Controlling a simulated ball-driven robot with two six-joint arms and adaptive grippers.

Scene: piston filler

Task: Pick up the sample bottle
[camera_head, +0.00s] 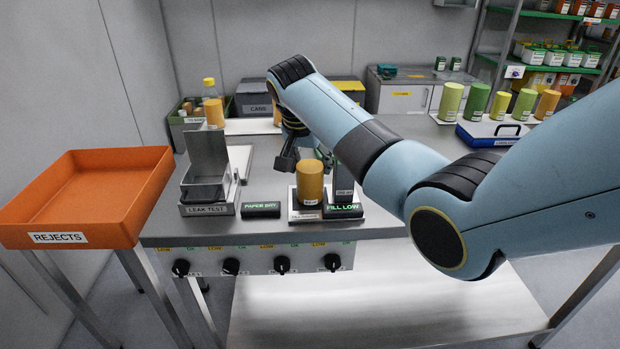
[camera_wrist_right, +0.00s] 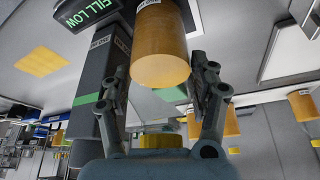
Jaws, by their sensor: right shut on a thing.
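An orange cylindrical bottle (camera_head: 309,184), which I take for the sample bottle, stands upright on the small white-topped scale (camera_head: 296,213) beside the FILL LOW display (camera_head: 343,211). Its label is too small to read. My right gripper (camera_head: 308,168) reaches down to it from behind; the arm and bottle partly hide the fingers. In the right wrist view, which is upside down, the bottle (camera_wrist_right: 162,45) is between the two fingers of the gripper (camera_wrist_right: 160,75), one on each side near its top. The gripper is shut on it. My left gripper is out of view.
A grey post (camera_wrist_right: 95,105) with a green stripe stands close beside the bottle. An orange REJECTS tray (camera_head: 100,232) is further left. Several green and orange cylinders (camera_head: 475,102) stand back right.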

